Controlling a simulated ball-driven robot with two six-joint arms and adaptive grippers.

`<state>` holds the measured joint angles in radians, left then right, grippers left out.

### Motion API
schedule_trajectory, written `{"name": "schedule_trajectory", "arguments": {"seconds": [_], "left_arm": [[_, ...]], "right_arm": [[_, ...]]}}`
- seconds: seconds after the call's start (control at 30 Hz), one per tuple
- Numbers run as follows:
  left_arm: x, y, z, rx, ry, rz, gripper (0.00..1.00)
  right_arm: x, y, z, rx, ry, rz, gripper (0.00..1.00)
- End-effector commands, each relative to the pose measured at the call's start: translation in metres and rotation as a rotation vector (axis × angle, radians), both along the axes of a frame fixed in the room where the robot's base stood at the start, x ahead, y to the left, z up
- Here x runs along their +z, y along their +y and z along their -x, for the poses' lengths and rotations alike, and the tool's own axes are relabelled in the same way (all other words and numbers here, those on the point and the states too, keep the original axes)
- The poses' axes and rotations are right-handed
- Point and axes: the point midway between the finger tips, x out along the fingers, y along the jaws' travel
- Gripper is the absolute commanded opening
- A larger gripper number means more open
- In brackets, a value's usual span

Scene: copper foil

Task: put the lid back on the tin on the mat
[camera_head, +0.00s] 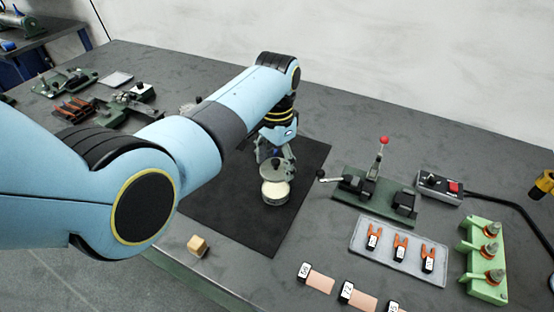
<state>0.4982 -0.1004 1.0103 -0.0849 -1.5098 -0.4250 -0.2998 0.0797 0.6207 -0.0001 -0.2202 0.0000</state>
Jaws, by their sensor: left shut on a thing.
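The round tin (275,198) stands upright on the black mat (228,208), and a pale band shows at its top. My left gripper (276,158) reaches down over the tin and is shut on the dark knob of the grey lid (272,172). The lid is over the tin and roughly level. I cannot tell whether its rim touches the tin. The fingers partly hide the lid's far side. My right gripper is not in view.
A small wooden block (197,246) lies left of the mat. To the right are a green fixture with a red-knobbed lever (382,146), a clip tray (420,272), a control box (438,188) and a green stand (484,262). Tools lie at the far left.

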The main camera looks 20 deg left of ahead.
Motion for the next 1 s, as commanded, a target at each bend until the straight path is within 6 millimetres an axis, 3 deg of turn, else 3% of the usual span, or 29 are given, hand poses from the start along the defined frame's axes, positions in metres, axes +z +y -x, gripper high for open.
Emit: {"name": "schedule_trajectory", "arguments": {"seconds": [0.4, 0.63, 1.0], "left_arm": [[-0.041, 0.000, 0.001, 0.000, 0.000, 0.000, 0.44], [-0.055, 0.000, 0.000, 0.000, 0.000, 0.000, 0.44], [-0.056, 0.000, 0.000, 0.000, -0.001, 0.000, 0.44]], "right_arm": [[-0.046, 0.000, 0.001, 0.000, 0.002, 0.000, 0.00], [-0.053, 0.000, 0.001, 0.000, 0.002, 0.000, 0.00], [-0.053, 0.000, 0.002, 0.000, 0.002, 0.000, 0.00]]}}
